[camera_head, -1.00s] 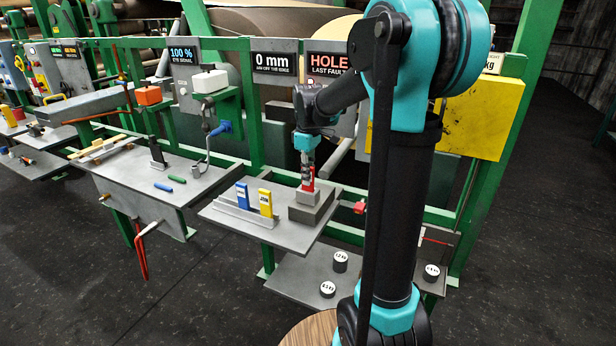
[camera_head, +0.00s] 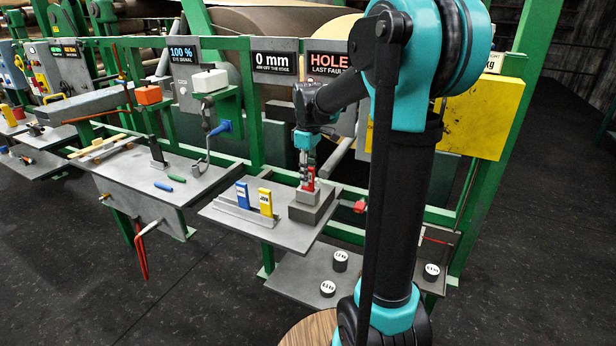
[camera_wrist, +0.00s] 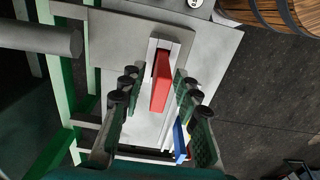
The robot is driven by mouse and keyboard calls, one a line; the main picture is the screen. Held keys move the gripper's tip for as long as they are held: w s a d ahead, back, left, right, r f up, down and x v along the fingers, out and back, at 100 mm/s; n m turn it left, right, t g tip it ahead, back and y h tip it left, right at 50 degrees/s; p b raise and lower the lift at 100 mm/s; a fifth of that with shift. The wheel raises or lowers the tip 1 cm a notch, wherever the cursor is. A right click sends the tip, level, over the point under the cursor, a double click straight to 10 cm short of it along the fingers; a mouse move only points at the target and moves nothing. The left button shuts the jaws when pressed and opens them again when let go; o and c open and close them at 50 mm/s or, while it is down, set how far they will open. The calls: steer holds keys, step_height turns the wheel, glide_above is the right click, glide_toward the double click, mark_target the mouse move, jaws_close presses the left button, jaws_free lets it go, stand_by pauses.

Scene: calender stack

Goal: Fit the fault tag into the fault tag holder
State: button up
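The red fault tag (camera_head: 310,180) stands upright in the grey fault tag holder (camera_head: 311,212) on the small table. In the wrist view the red tag (camera_wrist: 160,82) sits in the slot of the light block (camera_wrist: 172,36). My gripper (camera_head: 308,176) is over the holder, its fingers around the tag. In the wrist view, my gripper (camera_wrist: 157,88) is open, with a clear gap between the tag and the left finger. The right finger is closer to the tag. How deep the tag sits is hard to tell.
A blue tag (camera_head: 242,195) and a yellow tag (camera_head: 265,202) stand in a grey rack (camera_head: 238,211) left of the holder. A sign (camera_head: 329,62) reads HOLE, LAST FAULT. Green frame rails run behind the table. Round weights (camera_head: 340,261) lie on a lower shelf.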

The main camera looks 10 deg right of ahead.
step_height(320, 180, up, 11)
steer(key=shift+r, duration=0.2)
steer(key=s+d+f+m+t, duration=0.2)
steer(key=s+f+m, duration=0.3)
steer(key=s+f, duration=0.6)
steer(key=s+d+f+m+t, duration=0.2)
steer(key=s+f+m, duration=0.3)
steer(key=s+f, duration=0.6)
step_height(320, 180, down, 3)
steer(key=shift+r+m, duration=0.1)
steer(key=shift+m, duration=0.3)
